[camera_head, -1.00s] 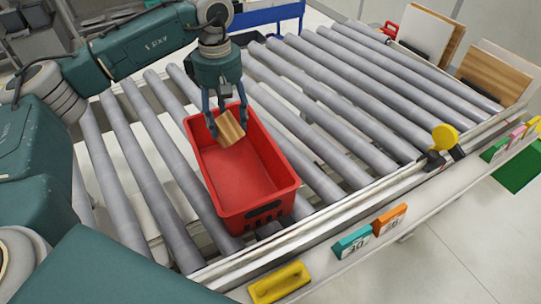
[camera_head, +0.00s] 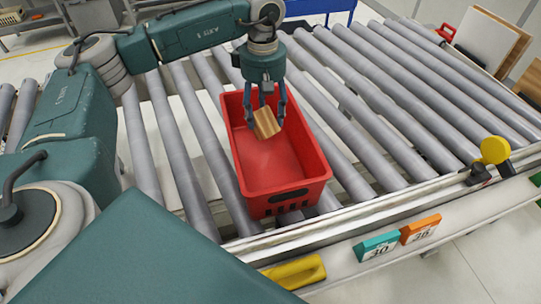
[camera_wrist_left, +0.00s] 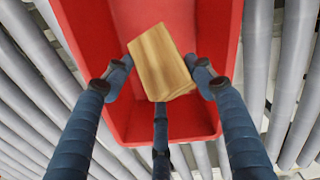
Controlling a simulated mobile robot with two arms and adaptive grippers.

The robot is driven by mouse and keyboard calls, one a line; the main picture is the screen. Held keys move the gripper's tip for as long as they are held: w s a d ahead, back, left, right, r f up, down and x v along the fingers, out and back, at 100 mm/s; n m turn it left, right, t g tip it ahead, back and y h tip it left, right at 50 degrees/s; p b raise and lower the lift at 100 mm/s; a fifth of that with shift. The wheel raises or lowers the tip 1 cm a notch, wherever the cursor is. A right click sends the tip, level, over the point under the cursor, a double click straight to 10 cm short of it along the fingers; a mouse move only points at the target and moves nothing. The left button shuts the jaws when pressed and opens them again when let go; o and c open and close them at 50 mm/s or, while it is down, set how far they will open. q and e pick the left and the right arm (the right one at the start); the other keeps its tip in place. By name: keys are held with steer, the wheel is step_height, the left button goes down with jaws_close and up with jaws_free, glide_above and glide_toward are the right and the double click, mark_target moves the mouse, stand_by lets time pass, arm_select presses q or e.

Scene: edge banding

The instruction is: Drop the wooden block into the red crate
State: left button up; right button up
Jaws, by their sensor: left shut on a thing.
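The wooden block (camera_head: 266,123) is tilted between the fingers of my left gripper (camera_head: 265,108), which is shut on it. The block is over the back part of the red crate (camera_head: 285,199), within the outline of its rim. The crate is upright on the roller conveyor, and its visible floor is empty. In the left wrist view the block (camera_wrist_left: 160,63) sits between the fingertips with the red crate (camera_wrist_left: 172,118) behind it. How high the block is above the crate floor is hard to tell. My right gripper does not show.
Grey conveyor rollers (camera_head: 400,95) run on both sides of the crate. The front rail carries a yellow handle (camera_head: 295,272), a teal tag (camera_head: 377,247) and an orange tag (camera_head: 421,229). Boards (camera_head: 488,38) lean at the back right.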

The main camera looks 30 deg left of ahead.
arm_select(q)
steer(key=o, duration=1.3)
steer(key=shift+o, duration=0.2)
step_height(320, 180, up, 12)
steer(key=shift+r, duration=0.1)
steer(key=shift+d, duration=0.1)
